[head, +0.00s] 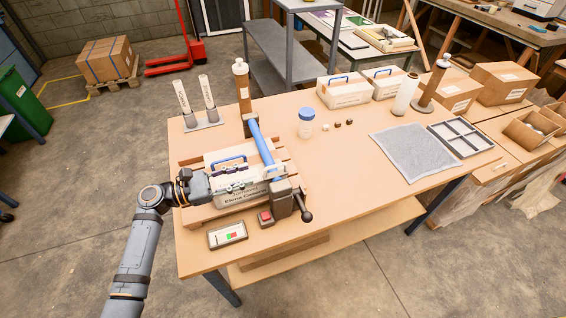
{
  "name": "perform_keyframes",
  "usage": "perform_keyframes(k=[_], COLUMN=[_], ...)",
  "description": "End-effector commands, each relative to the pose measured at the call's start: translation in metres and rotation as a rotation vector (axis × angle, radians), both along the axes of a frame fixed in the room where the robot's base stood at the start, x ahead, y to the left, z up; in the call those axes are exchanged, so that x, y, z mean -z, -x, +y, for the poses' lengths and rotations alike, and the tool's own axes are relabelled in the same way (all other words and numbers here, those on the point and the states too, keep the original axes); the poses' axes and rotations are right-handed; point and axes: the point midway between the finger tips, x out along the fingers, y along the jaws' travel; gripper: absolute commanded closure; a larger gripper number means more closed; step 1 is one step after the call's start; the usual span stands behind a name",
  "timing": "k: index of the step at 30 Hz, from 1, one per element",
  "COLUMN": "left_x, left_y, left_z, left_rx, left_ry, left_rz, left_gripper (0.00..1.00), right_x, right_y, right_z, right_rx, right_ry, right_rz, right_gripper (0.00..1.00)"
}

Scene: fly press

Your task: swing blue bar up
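The blue bar (261,143) slants from beside the brown bottle-like post at the back toward the dark press block (281,196) at the front. Its near end meets the block's top area. A white case (229,158) with a blue handle sits left of the bar, with a labelled white face below it. My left gripper (222,182) reaches in from the left at the case's front-left side, apart from the blue bar. Its fingertips blend with the dark fittings there, so I cannot tell whether they are open or shut. My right gripper is not in view.
A red button box (265,217) and a control panel (228,235) are at the front of the table. A blue-lidded jar (306,122) stands right of the bar. Two white tubes (207,92) stand at back left. A grey mat (414,150) lies right; the middle table is mostly clear.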

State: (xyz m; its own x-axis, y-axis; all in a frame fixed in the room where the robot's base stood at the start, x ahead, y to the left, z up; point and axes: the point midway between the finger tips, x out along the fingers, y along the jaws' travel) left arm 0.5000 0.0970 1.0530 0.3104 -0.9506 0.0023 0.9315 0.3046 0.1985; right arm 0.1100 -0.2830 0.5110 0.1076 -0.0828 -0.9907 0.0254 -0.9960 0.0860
Motion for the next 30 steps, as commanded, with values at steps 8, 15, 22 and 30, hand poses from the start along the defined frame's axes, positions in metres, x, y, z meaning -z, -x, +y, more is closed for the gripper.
perform_keyframes(k=[8, 15, 22, 30], left_x=[-0.007, -0.004, -0.001, -0.001], left_y=[-0.017, -0.028, -0.030, -0.030], left_z=[-0.054, -0.089, -0.095, -0.095], left_rx=[0.002, 0.001, 0.001, 0.001], left_ry=[0.008, 0.002, 0.000, 0.000], left_rz=[-0.001, -0.002, -0.002, -0.002], left_gripper=[0.68, 0.68, 0.68, 0.87], right_x=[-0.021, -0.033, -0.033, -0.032], right_y=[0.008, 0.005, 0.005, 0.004], right_z=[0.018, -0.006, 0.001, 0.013], right_rx=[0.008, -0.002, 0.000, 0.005], right_ry=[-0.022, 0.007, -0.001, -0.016], right_rz=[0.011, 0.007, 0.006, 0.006], right_gripper=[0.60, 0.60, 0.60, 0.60])
